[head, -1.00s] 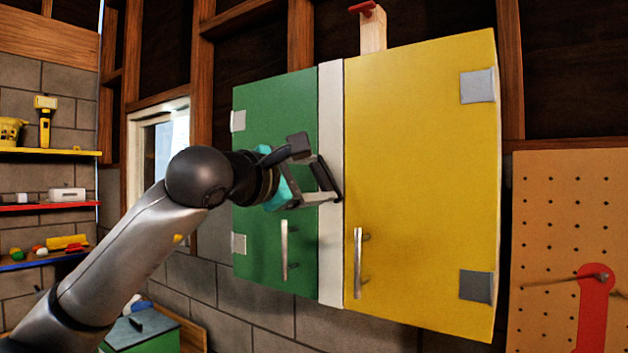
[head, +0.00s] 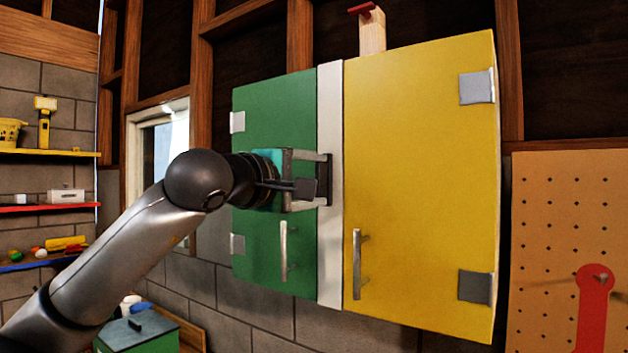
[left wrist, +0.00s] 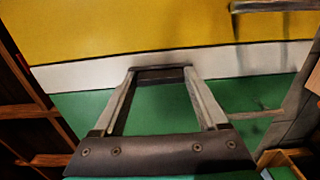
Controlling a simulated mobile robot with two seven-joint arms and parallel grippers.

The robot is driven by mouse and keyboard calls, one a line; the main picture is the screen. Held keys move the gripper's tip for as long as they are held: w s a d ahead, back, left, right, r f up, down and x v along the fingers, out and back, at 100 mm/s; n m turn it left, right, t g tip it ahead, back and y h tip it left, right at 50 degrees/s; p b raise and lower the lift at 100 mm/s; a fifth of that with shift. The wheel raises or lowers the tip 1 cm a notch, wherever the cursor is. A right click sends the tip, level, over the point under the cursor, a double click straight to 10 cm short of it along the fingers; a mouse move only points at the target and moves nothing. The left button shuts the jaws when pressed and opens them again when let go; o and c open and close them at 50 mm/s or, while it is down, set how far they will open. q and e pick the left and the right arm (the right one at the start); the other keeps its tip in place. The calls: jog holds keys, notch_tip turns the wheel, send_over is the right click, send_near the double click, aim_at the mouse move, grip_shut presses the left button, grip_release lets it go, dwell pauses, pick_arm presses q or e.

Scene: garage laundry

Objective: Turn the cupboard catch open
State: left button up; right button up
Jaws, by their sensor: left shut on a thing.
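The wall cupboard has a green left door (head: 275,110) and a yellow right door (head: 420,180), with a white upright strip (head: 330,110) between them. The cupboard catch (head: 329,180) shows as a dark bar at the strip's left edge, standing about upright. My left gripper (head: 325,181) reaches in from the left, across the green door, and is shut on the catch. In the left wrist view the catch (left wrist: 160,74) spans between the two fingertips, near the green and white border. Both doors look closed. My right gripper is out of view.
Metal handles hang low on the green door (head: 284,250) and yellow door (head: 357,265). A pegboard (head: 560,210) with a red tool (head: 594,300) is at the right. Shelves (head: 50,207) with small items are at the far left. A green box (head: 135,335) sits below.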

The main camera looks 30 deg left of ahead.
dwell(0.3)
pick_arm(q)
jog(key=o, duration=1.3)
jog(key=s+a+b, duration=0.2)
jog(key=s+b, duration=0.2)
jog(key=s, duration=1.1)
